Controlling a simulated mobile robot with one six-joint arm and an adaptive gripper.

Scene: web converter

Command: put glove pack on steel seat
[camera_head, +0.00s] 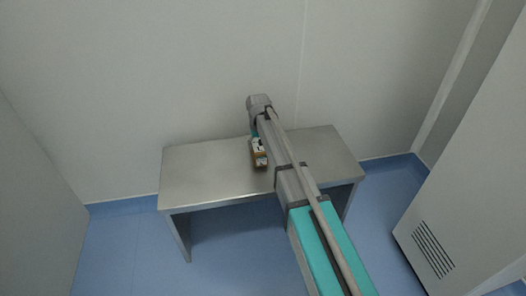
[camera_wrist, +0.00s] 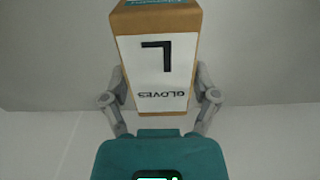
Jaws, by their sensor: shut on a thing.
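The glove pack (camera_wrist: 160,70) is a brown box with a white label reading "GLOVES" and a large "L", upside down in the wrist view. My gripper (camera_wrist: 160,95) is shut on it, with one grey finger on each side. In the head view the glove pack (camera_head: 259,155) shows just left of my arm, over the middle of the steel seat (camera_head: 205,178), a grey metal bench. I cannot tell whether the pack touches the seat. My arm hides the gripper fingers and part of the seat's right half in the head view.
A pale wall (camera_head: 150,70) stands right behind the seat. A white cabinet with a vent (camera_head: 433,250) is at the right, and a pale panel (camera_head: 30,200) at the left. The seat top is bare on both sides of the pack. Blue floor (camera_head: 115,250) lies around it.

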